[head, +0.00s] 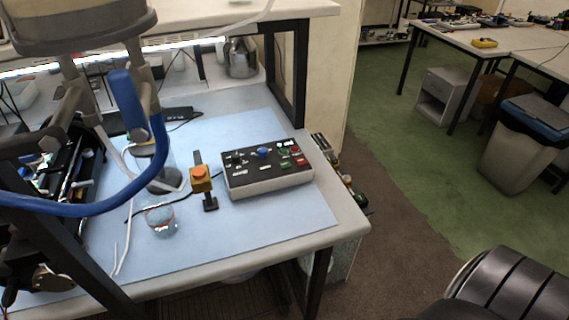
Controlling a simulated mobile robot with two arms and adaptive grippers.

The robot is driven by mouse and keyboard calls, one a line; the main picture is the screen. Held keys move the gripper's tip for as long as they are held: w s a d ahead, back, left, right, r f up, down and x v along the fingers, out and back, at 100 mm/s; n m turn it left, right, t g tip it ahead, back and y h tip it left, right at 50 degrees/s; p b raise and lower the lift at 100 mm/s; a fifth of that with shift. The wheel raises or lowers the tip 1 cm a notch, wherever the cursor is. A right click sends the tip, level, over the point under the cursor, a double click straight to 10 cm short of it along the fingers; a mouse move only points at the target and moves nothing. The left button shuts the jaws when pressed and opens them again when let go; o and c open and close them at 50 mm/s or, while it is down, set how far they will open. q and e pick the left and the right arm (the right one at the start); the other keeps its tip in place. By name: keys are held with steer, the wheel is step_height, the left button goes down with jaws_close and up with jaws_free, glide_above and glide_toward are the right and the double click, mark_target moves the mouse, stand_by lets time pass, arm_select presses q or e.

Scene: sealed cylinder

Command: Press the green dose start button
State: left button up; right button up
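A control box (268,185) with a dark sloping top panel and a light front stands on the blue mat near the table's right end. A small green button (284,152) shows on the right part of its panel, close to red buttons (300,162). More green shows just below it, too small to make out. A blue knob (264,153) sits left of the green button. The panel's labels are too small to read. Nothing covers the panel. Neither of my grippers can be made out in the head view.
A yellow box with an orange-red button (200,172) stands left of the control box. A glass beaker (161,220) is in front of it. A blue hose (90,207) and large apparatus fill the left. The blue mat (290,219) is bare in front of the control box.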

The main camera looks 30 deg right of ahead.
steer(key=shift+c, duration=0.5)
jaws_close()
stand_by(1.3)
